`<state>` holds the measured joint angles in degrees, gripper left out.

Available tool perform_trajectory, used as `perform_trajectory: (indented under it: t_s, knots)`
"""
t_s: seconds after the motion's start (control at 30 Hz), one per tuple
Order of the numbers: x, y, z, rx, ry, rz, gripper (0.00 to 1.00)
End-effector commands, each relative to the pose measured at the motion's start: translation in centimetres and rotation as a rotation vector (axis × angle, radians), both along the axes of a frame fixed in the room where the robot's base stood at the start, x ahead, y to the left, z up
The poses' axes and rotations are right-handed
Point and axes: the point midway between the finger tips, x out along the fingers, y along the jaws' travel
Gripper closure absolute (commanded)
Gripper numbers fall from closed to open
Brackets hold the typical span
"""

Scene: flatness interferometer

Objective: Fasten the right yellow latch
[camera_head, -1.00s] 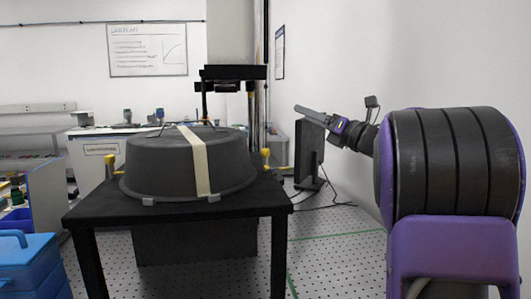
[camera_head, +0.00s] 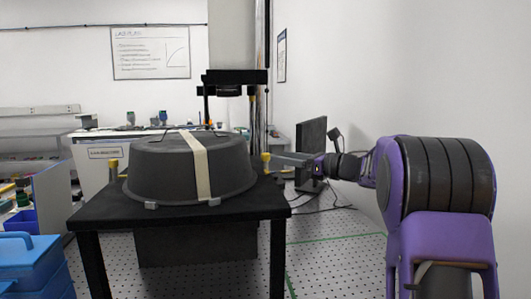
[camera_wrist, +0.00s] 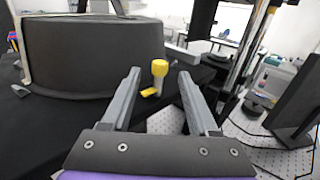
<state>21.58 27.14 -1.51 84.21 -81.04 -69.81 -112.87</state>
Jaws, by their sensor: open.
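The right yellow latch (camera_head: 265,162) is an upright post with a yellow cap at the right edge of the black table, beside the dark round cover (camera_head: 175,172). In the wrist view the latch (camera_wrist: 160,68) shows its yellow cap, pale post and a small yellow tab low on its left. My gripper (camera_head: 282,160) is at the latch's right in the head view. In the wrist view my gripper (camera_wrist: 158,85) is open and empty, with the latch showing between and beyond its fingertips. Whether the fingers reach around the post cannot be told.
The black table (camera_head: 105,218) carries the cover, which has a cream strap (camera_head: 201,170) over it. Another yellow latch (camera_head: 113,170) stands at the left. A dark monitor (camera_head: 311,150) is behind my arm. Blue boxes (camera_head: 30,262) stand at the lower left.

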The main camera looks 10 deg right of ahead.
Motion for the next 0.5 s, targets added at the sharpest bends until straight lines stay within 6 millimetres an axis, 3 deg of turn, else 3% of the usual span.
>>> perform_trajectory:
  t_s: [0.2,0.5]
  knots:
    - [3.1,3.2,0.1,0.002,0.001,0.002,0.40]
    - [4.9,4.9,0.0,0.001,0.001,-0.001,0.40]
